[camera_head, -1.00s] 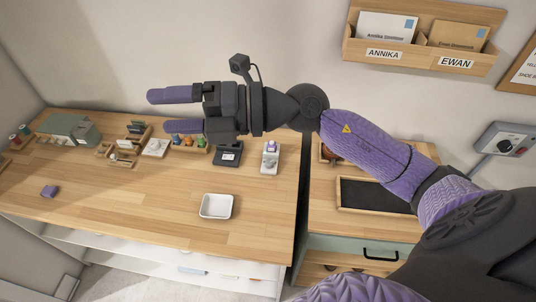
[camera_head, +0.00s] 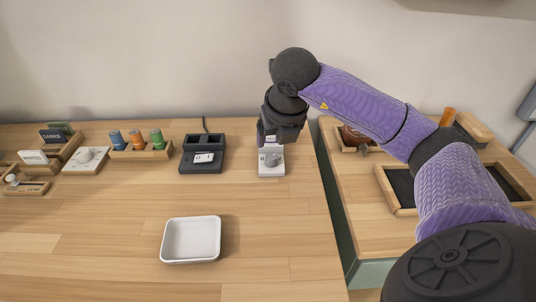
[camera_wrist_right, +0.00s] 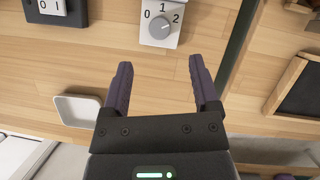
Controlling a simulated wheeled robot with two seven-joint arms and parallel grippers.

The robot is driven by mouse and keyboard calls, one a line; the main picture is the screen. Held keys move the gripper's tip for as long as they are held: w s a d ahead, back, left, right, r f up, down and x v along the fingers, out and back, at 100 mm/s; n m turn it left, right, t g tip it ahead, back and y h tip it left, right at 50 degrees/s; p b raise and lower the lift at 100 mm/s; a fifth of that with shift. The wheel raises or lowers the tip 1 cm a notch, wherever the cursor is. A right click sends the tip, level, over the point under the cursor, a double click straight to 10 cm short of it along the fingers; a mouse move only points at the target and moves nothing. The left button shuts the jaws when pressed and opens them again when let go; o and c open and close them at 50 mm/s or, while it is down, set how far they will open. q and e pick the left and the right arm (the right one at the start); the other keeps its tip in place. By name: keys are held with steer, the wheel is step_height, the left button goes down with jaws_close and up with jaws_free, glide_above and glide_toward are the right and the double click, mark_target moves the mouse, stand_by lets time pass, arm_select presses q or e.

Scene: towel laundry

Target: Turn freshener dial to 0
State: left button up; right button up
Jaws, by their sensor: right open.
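The freshener (camera_head: 271,168) is a small white unit near the right end of the wooden table. Its round grey dial (camera_wrist_right: 160,27) shows in the right wrist view, with the marks 0, 1 and 2 around it. The dial seems to point toward the 2 side, but this is too small to be sure. My right gripper (camera_wrist_right: 160,65) is open and empty. Its two purple fingers point toward the freshener and stand on either side of the dial's line, apart from it. In the head view the gripper hangs above and partly hides the freshener. My left gripper is out of view.
A black switch box (camera_head: 203,158) marked 0 and 1 stands left of the freshener. A white tray (camera_head: 168,246) lies in front. Wooden holders with spools (camera_head: 140,152) and a white dial plate (camera_head: 87,161) are farther left. A black-lined tray (camera_head: 403,206) lies on the right-hand cabinet.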

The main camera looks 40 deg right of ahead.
mark_target(272, 155)
steer(key=b+x, duration=0.2)
steer(key=x, duration=0.5)
steer(key=shift+w+f, duration=0.1)
steer(key=shift+f, duration=0.3)
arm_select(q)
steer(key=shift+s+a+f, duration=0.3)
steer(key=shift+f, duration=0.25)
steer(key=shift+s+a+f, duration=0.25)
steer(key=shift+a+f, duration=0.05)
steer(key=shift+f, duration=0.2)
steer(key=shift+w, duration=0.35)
arm_select(e)
jaws_close()
